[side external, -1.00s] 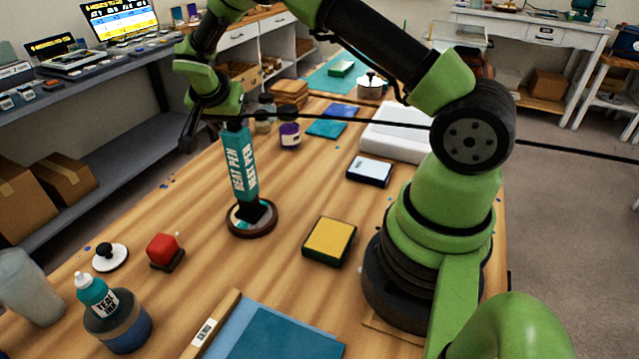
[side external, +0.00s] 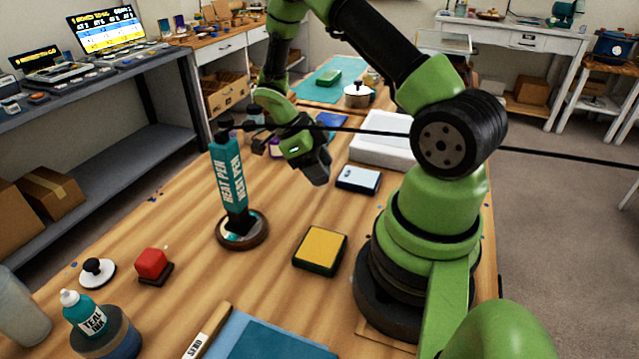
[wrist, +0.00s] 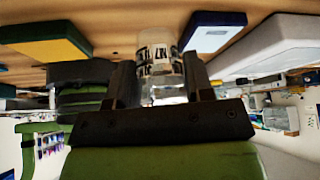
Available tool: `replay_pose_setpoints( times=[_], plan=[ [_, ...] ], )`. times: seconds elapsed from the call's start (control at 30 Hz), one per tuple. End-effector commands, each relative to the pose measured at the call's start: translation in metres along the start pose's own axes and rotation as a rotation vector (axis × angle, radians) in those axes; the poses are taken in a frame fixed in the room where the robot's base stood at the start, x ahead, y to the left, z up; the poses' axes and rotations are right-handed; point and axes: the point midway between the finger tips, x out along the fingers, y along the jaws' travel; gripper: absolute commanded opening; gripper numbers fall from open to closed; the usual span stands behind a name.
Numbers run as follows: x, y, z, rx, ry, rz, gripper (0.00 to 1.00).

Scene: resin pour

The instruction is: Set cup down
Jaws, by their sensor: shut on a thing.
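My gripper (side external: 316,172) hangs over the right part of the wooden table, between the heat pen stand and my base. In the wrist view my gripper (wrist: 160,82) is shut on a clear cup (wrist: 160,55) with a white label and black lettering, one finger on each side. The cup cannot be made out in the side view, where the gripper hides it. Whether its bottom touches the table cannot be told.
Bare table lies between the pen and the yellow-topped block.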

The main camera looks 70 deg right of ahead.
Motion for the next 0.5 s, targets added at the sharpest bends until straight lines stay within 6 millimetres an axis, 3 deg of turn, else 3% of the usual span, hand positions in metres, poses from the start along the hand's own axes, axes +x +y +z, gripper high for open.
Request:
replay_pose_setpoints(
  times=[0.23,0.5],
  plan=[
    [0.031,0.001,0.018,-0.003,0.001,0.001,0.26],
    [0.034,0.000,0.020,-0.003,-0.002,-0.001,0.26]
  ],
)
